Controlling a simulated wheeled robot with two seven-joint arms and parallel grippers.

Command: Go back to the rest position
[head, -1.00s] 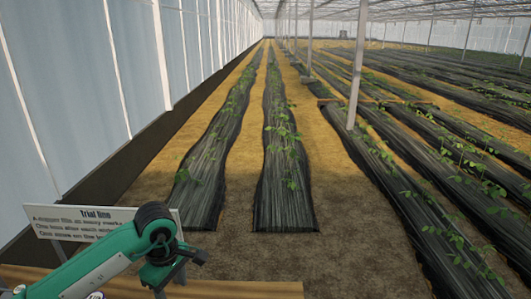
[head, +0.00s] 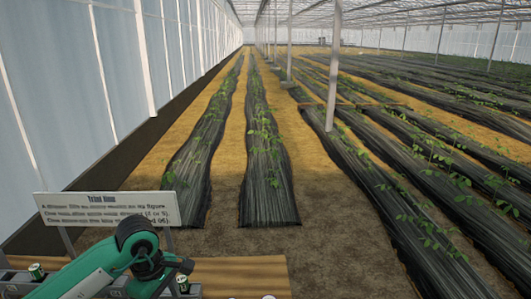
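My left arm comes in from the lower left, green with black joints. My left gripper (head: 183,268) is the dark part at its end, low in the picture; its fingers are too small and hidden to show whether they are open or shut. A small dark green can-like item (head: 183,284) shows just below it; I cannot tell whether they touch. My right gripper is not in view.
A white sign (head: 105,208) with blurred text stands behind the arm. A wooden board or bench top (head: 240,275) lies at the bottom, with another green can-like item (head: 37,272) at left. Black-covered plant rows (head: 268,190) and a post (head: 333,70) stand beyond.

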